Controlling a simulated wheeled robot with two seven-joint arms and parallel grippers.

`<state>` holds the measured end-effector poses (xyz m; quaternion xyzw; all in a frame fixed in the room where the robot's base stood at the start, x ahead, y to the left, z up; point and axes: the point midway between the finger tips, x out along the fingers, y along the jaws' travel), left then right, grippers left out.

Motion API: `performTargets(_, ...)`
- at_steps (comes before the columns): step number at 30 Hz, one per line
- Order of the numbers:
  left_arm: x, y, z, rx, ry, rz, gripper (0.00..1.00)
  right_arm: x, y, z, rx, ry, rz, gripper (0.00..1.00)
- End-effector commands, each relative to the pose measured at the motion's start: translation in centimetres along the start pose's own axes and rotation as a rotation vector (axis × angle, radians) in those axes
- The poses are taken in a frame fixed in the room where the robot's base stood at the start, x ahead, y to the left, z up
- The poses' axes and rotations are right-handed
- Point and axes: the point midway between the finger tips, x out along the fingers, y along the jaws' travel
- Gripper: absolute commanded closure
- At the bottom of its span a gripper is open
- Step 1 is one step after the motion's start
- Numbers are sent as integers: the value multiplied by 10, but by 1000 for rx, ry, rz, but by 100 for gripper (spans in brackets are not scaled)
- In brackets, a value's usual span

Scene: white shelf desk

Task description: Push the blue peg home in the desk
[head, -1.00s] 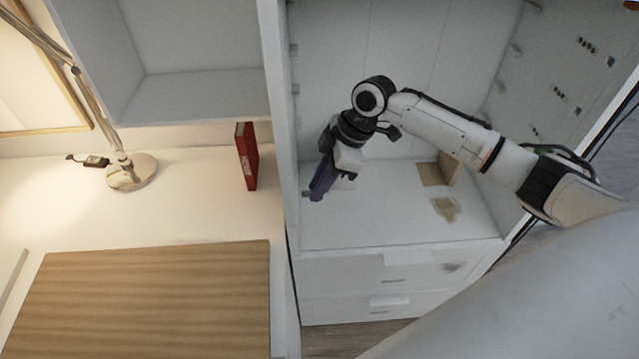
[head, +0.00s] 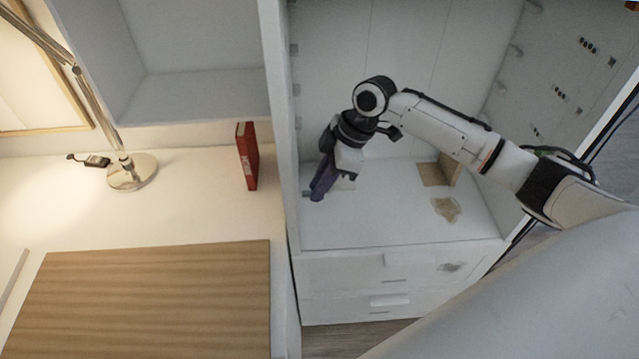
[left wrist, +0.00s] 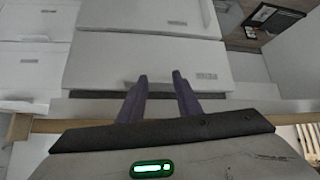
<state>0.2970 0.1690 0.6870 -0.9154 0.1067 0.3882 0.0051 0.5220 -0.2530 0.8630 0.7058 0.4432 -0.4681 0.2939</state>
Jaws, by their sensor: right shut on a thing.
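My right gripper (head: 318,192) reaches down in the open compartment of the white desk (head: 340,230), close to the upright panel on its left. Its purple-blue fingers are shut. A small dark peg end (head: 306,194) shows at the fingertips, beside the panel; most of the peg is hidden and its blue colour is hard to tell from the fingers. How deep it sits cannot be seen. My left gripper (left wrist: 160,78) shows only in the left wrist view, with its two fingers apart and empty in front of white drawer fronts.
Several small grey pegs stick out of the panel (head: 282,160) above. A cardboard piece (head: 432,174) and a brown patch (head: 446,208) are on the compartment floor. A red book (head: 247,157) and a lamp (head: 131,172) stand on the left desktop.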

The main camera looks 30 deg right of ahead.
Motion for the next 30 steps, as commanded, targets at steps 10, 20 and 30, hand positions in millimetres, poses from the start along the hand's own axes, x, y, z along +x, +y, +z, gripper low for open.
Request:
performTargets(10,0,0,0,0,-1,0,69,2,0,-6,0,1,0,100)
performTargets(20,0,0,1,0,-2,1,69,5,0,-13,0,0,0,100)
performTargets(30,-1,1,2,-1,-3,1,69,9,0,-21,0,0,0,100)
